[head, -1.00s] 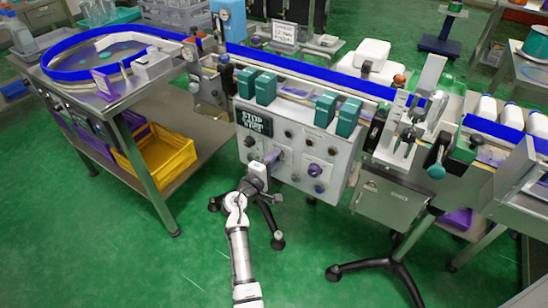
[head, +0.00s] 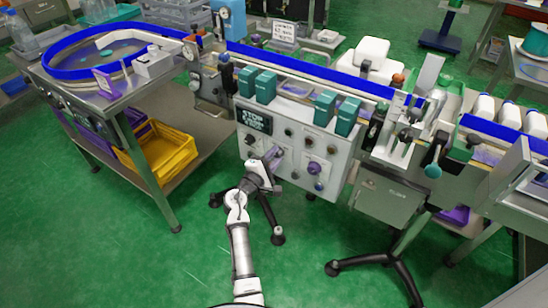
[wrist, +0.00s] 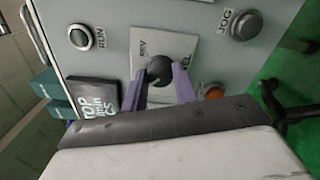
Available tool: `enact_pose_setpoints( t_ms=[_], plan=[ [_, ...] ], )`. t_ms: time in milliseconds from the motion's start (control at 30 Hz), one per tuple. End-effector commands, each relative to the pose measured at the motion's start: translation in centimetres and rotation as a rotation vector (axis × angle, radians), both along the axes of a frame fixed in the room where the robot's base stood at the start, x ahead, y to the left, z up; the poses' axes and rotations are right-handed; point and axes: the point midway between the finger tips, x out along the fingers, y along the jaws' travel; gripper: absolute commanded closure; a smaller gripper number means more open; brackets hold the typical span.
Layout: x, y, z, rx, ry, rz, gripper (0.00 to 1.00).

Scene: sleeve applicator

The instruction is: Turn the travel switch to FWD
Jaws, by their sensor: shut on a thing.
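The travel switch is a dark round knob (wrist: 159,70) on a white plate (wrist: 185,47) marked REV, seen in the wrist view. My gripper (wrist: 163,78) has its two purple fingers on either side of the knob, shut on it. The FWD marking is not readable, and I cannot tell which way the knob points. In the head view my gripper (head: 274,156) is at the front of the grey control panel (head: 266,147), and it hides the knob there.
A RUN button (wrist: 80,37) and a JOG button (wrist: 246,25) flank the plate, with an orange button (wrist: 214,93) nearby. In the head view a purple knob (head: 314,167) is on the panel to the right. Green floor is open in front.

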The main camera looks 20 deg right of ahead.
Motion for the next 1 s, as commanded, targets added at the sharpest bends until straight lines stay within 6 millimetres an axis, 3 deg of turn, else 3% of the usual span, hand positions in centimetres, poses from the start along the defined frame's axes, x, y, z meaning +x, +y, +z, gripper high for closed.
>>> enact_pose_setpoints(
  t_ms=[100, 133, 267, 667, 1000],
  plan=[
    [0.0, 0.0, 0.0, -0.002, 0.001, -0.001, 0.94],
    [0.0, 0.0, 0.0, -0.002, 0.001, -0.001, 0.68],
    [0.0, 0.0, 0.0, -0.001, 0.001, -0.001, 0.51],
    [-0.5, 0.6, -0.1, 0.0, 0.0, 0.001, 0.5],
    [-4.8, 6.2, -0.3, 0.0, 0.001, 0.003, 0.5]
  ],
)
